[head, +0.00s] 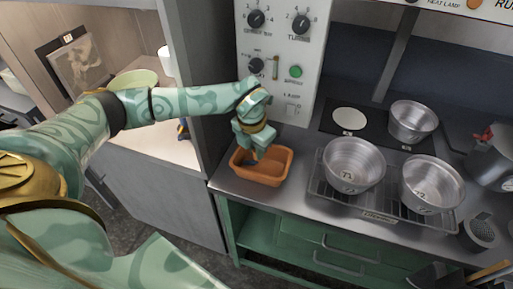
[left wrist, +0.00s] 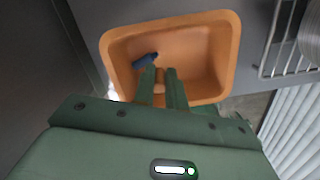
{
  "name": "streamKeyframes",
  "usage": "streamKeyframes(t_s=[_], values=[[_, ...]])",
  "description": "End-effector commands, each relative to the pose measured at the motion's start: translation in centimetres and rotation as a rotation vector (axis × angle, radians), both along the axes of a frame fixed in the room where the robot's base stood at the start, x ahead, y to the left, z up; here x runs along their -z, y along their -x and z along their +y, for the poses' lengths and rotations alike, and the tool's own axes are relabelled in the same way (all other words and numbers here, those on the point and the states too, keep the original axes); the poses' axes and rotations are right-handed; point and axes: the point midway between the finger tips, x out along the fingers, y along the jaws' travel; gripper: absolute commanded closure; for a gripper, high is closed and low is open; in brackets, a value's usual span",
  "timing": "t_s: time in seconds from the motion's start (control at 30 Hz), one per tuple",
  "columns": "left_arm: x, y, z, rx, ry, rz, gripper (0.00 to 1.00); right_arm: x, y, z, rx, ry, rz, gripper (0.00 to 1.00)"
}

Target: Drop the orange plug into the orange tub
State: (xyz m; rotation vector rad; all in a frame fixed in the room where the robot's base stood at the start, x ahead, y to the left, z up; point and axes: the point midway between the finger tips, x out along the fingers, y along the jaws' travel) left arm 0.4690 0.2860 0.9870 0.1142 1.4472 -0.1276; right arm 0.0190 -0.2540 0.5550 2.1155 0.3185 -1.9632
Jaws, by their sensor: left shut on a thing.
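The orange tub (head: 279,176) stands on the steel counter below the control panel. In the left wrist view the orange tub (left wrist: 232,55) lies open under my left gripper (left wrist: 163,78). In the head view the left gripper (head: 254,153) points down over the tub. Its fingers are nearly together, shut on a small orange-brown piece, the orange plug (left wrist: 159,85), mostly hidden between them. The plug cannot be made out in the head view. A small dark blue piece (left wrist: 145,60) lies in the tub, left of the fingertips. My right gripper is not in view.
A wire rack (head: 380,216) with two steel pans (head: 354,165) (head: 431,184) stands right of the tub. Another pan (head: 413,121) sits on the dark hob behind. A grey cabinet wall (head: 208,110) rises left of the tub. A pale green bowl (head: 135,82) stands in the side compartment.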

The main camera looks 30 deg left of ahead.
Motion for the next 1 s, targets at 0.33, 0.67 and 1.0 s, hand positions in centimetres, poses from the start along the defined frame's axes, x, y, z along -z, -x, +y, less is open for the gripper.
streamKeyframes(t_s=[0.33,0.67,1.0], values=[[0.0,0.0,0.0,0.000,0.000,0.000,0.61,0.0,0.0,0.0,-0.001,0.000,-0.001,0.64],[-4.1,0.4,0.1,0.001,0.001,-0.005,0.61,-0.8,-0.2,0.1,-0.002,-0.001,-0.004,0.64],[-13.0,1.4,0.3,0.000,0.000,-0.004,0.61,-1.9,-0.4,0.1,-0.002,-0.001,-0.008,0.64]])
